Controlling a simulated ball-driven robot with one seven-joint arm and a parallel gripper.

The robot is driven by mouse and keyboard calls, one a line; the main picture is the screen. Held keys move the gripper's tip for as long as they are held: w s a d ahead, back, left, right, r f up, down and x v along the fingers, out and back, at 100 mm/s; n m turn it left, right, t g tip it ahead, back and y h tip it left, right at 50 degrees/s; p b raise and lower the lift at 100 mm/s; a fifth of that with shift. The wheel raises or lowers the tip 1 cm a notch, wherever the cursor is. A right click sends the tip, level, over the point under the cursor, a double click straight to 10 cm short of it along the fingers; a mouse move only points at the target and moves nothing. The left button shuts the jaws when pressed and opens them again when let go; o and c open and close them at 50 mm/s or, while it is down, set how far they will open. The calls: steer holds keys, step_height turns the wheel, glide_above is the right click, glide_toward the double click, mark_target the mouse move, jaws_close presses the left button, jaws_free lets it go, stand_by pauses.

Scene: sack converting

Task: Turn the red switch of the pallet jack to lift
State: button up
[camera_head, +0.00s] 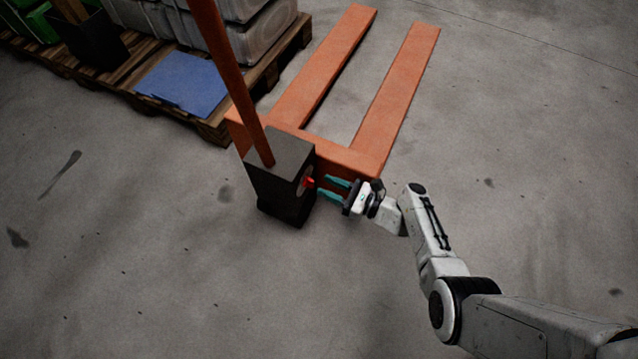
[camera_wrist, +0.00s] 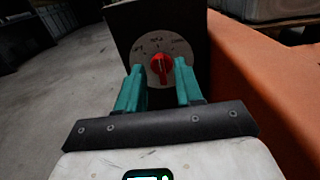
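The pallet jack (camera_head: 341,153) is orange, with two forks on the floor and a dark box (camera_head: 281,179) at its handle end. The red switch (camera_head: 309,182) sits on the box's right side. In the wrist view the red switch (camera_wrist: 159,65) is a knob on a round grey dial (camera_wrist: 149,54) with labels too small to read surely. Its bar stands about upright. My gripper (camera_head: 326,187) has teal fingers, apart, pointing at the switch. In the wrist view my gripper (camera_wrist: 157,75) has its fingertips either side of the knob, with gaps; contact is not seen.
A wooden pallet (camera_head: 210,124) with a blue sheet (camera_head: 183,83), grey sacks (camera_head: 255,32) and a black bin (camera_head: 88,40) stands at the upper left. The orange handle bar (camera_head: 228,75) rises from the box. The orange frame (camera_wrist: 262,85) is close on my gripper's right. The floor is clear around.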

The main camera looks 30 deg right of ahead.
mark_target(310, 183)
steer(key=shift+b+x, duration=0.3)
steer(key=shift+x, duration=1.4)
steer(key=shift+c, duration=0.5)
jaws_close()
